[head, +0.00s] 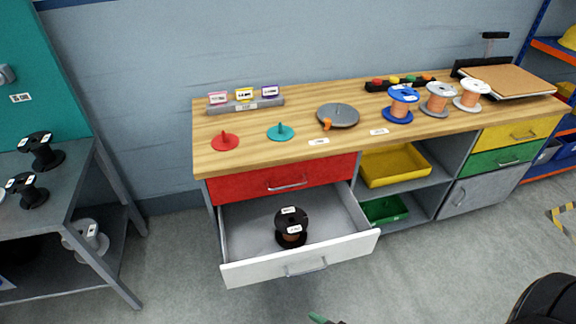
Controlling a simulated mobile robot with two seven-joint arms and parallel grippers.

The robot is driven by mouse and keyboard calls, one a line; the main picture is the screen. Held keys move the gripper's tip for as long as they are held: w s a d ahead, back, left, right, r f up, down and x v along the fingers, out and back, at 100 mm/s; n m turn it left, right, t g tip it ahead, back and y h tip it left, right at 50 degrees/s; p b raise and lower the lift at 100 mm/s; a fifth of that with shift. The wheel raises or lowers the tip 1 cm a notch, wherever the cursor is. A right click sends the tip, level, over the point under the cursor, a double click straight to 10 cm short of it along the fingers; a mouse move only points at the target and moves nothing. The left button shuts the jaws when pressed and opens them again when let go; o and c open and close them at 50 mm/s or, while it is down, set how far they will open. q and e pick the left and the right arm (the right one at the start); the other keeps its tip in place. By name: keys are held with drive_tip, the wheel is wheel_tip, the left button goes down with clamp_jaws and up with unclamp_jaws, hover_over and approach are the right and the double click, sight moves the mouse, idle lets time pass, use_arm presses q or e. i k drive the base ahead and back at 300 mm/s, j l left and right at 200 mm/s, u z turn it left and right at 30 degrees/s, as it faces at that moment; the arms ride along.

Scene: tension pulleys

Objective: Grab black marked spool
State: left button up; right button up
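A black spool (291,218) with white labels and copper-coloured wire stands inside the open white drawer (250,272) of the workbench. Two more black spools, an upper one (41,150) and a lower one (27,190), both with white labels, stand on the grey table at the left. The marks on the labels are too small to read. Neither gripper can be made out in the head view.
The wooden worktop (290,118) holds a blue spool (400,104), a grey spool (438,100) and a white spool (472,95). The drawer juts out over open floor. A grey table (75,195) stands left. A dark rounded shape (548,300) fills the bottom right corner.

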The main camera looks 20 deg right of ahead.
sight(290, 224)
drive_tip(key=k+l+z, duration=0.1)
drive_tip(key=z, duration=0.75)
drive_tip(key=i+l, duration=0.05)
